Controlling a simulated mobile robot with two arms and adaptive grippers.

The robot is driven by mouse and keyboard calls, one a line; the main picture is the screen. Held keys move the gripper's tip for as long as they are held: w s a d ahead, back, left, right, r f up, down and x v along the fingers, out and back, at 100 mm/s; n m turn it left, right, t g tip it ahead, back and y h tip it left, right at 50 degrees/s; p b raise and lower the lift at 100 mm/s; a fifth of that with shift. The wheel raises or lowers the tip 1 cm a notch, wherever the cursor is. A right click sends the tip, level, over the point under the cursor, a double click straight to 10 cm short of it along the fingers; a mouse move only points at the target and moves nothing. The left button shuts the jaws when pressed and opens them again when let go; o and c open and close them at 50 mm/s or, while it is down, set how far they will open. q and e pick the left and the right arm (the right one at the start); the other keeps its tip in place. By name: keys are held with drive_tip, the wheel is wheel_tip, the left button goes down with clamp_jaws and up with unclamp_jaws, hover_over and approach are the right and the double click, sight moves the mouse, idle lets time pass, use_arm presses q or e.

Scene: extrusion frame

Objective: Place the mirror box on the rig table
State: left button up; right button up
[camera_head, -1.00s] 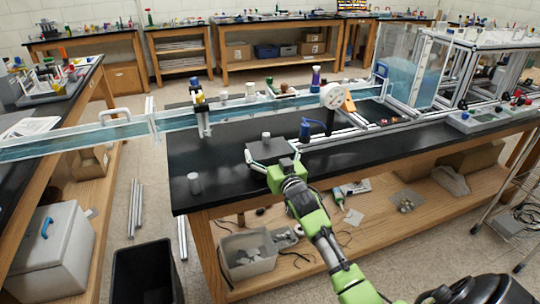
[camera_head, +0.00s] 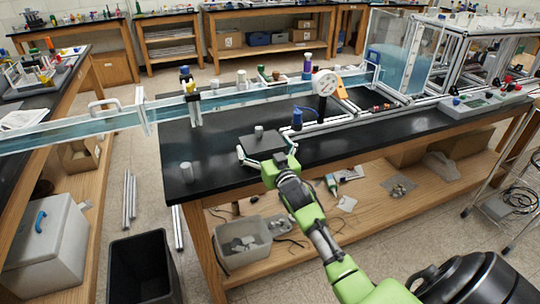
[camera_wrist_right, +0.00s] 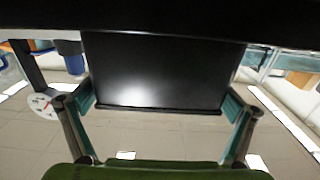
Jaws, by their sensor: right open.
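The mirror box appears to be the dark, flat-topped block (camera_head: 262,144) with a small grey knob on top, at the front edge of the black-topped rig table (camera_head: 215,175). My right gripper (camera_head: 266,153) reaches it from the front, its fingers spread on either side. In the right wrist view the box's black face (camera_wrist_right: 160,75) fills the space between the open fingers (camera_wrist_right: 162,95), with gaps beside it. The box's underside is hidden, so I cannot tell whether it fully rests on the table. My left gripper is not in view.
A long clear water channel (camera_head: 70,130) crosses behind the box. Bare tabletop lies left of the box.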

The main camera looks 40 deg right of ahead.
drive_tip(key=b+v, duration=0.1)
drive_tip(key=v, duration=1)
drive_tip(key=s+a+f+n+g+y, duration=0.1)
drive_tip(key=s+a+f+g, duration=0.25)
drive_tip(key=f, duration=0.95)
drive_tip(key=s+a+f+g+y, duration=0.15)
drive_tip(key=s+f, duration=0.35)
drive_tip(key=f, duration=0.9)
drive_tip(key=s+a+f+n+g+y, duration=0.1)
drive_tip(key=s+a+f+g, duration=0.25)
drive_tip(key=f, duration=0.95)
drive_tip(key=s+a+f+n+g, duration=0.1)
drive_tip(key=s+a+f+g, duration=0.1)
drive_tip(key=s+f, duration=0.5)
drive_tip(key=s+a+f+n+g, duration=0.1)
drive_tip(key=s+a+f+g, duration=0.2)
drive_tip(key=s, duration=1.5)
drive_tip(key=s+a+f+n+g, duration=0.1)
drive_tip(key=s+a+f+g, duration=0.2)
drive_tip(key=s+f, duration=0.8)
drive_tip(key=shift+s+y, duration=0.45)
drive_tip(key=shift+s, duration=0.4)
